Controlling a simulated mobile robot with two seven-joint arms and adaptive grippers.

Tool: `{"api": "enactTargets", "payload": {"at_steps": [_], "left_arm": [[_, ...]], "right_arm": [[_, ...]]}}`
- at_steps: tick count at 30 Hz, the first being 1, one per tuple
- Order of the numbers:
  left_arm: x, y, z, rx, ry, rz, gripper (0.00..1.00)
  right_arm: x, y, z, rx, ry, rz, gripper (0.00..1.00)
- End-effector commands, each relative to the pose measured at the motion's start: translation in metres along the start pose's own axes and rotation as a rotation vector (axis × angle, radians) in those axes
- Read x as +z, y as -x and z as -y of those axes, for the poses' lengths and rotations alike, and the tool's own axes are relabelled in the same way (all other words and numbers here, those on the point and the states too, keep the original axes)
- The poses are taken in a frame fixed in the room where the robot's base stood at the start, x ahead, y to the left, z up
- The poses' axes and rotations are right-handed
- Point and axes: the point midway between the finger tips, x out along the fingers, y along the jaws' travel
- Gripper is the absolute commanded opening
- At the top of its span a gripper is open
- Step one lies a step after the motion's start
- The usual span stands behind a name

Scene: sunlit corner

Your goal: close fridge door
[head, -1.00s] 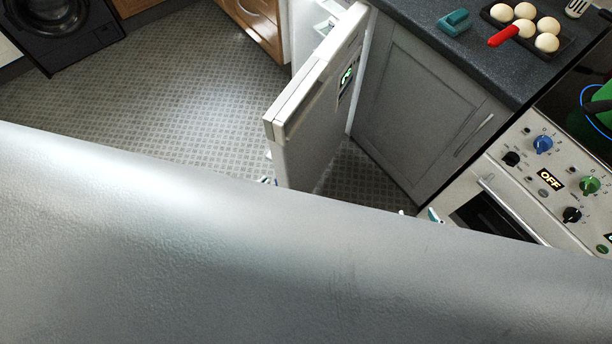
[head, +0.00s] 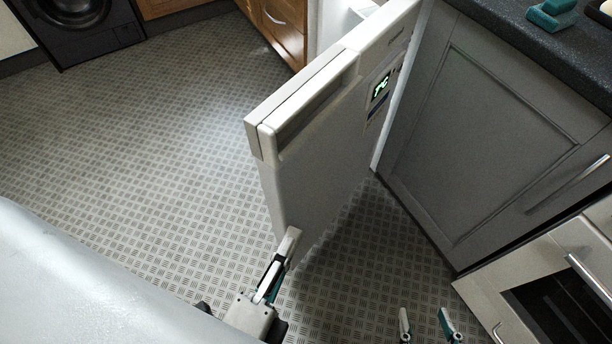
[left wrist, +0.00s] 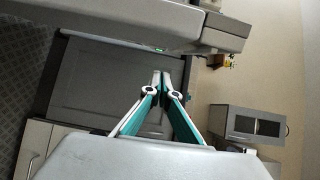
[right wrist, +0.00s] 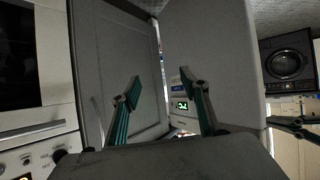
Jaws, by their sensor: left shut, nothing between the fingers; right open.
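The white fridge door (head: 325,130) stands wide open in the head view, its outer face with a green display turned to the right. My left gripper (head: 285,250) is shut and empty, at the door's lower near edge; I cannot tell whether it touches. In the left wrist view the left fingertips (left wrist: 161,78) are together, with the pale door (left wrist: 130,22) above them. My right gripper (head: 424,318) is open and empty, low in front of the oven, right of the door. In the right wrist view the door (right wrist: 205,50) is beyond the right gripper (right wrist: 160,85).
A grey cabinet (head: 490,130) stands right of the door, with an oven (head: 560,290) nearer. A dark counter (head: 500,30) is above the cabinet. Wooden drawers (head: 275,30) and a black washing machine (head: 75,20) are at the back. The patterned floor (head: 150,120) is clear left of the door.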

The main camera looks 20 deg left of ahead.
Motion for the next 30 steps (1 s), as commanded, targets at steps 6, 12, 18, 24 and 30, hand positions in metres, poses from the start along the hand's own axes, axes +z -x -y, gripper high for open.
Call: {"api": "enactTargets", "payload": {"at_steps": [6,12,18,24,30], "left_arm": [[-0.001,-0.011,0.004,-0.018,-0.011,0.001,0.00],[-0.001,-0.046,0.005,-0.018,-0.009,0.004,0.00],[-0.001,-0.086,0.007,-0.021,-0.009,0.002,0.00],[0.017,-0.104,0.006,-0.016,-0.013,0.000,0.00],[0.034,-0.108,0.006,-0.015,-0.012,-0.002,0.00]], "right_arm": [[0.000,-0.001,0.001,-0.003,-0.005,-0.003,0.45],[-0.002,-0.001,0.003,-0.005,-0.013,-0.008,0.45],[-0.005,-0.001,0.002,-0.004,-0.012,-0.013,0.45],[-0.001,-0.001,0.002,-0.004,-0.007,-0.004,0.45],[-0.002,-0.001,0.002,-0.003,-0.006,-0.005,0.45]]}}
